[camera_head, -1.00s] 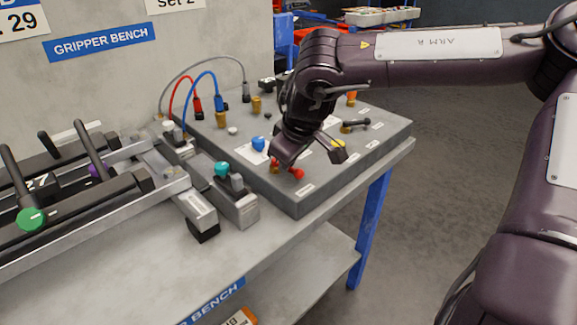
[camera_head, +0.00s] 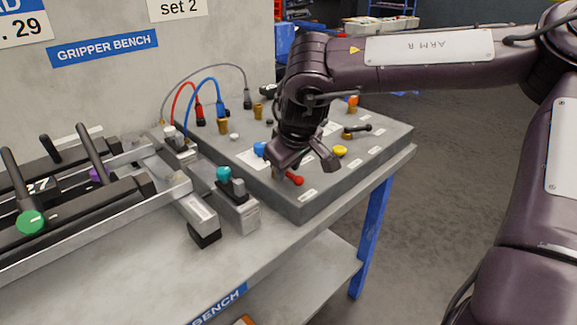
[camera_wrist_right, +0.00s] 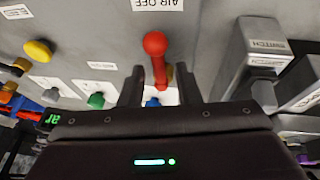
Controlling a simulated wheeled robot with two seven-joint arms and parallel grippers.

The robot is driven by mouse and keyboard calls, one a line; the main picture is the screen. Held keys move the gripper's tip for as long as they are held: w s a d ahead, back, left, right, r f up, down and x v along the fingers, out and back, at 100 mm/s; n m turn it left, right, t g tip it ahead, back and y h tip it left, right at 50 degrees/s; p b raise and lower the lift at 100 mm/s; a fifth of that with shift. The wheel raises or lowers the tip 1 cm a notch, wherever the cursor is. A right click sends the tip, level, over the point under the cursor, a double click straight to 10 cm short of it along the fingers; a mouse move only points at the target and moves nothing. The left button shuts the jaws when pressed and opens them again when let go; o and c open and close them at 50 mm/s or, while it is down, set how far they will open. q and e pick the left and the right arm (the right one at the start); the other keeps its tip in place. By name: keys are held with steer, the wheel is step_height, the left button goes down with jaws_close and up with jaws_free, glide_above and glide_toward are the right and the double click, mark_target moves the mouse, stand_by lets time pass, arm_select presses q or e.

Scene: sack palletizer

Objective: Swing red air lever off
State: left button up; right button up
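The red air lever (camera_head: 295,179) stands near the front edge of the grey control panel, below my right gripper (camera_head: 304,168). In the right wrist view the red lever (camera_wrist_right: 156,55) has a round knob and points toward the AIR OFF label (camera_wrist_right: 160,4). My right gripper (camera_wrist_right: 160,80) is open there, one finger on each side of the lever's stem, with visible gaps. The lever's base is partly hidden behind the gripper. My left gripper is not in view.
The panel also carries a yellow knob (camera_head: 340,151), a blue knob (camera_head: 260,149) and a black-handled lever (camera_head: 357,131). A teal-knobbed switch block (camera_head: 237,200) stands to the left.

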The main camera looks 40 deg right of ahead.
steer(key=v, duration=0.8)
steer(key=shift+f, duration=0.1)
stand_by(0.6)
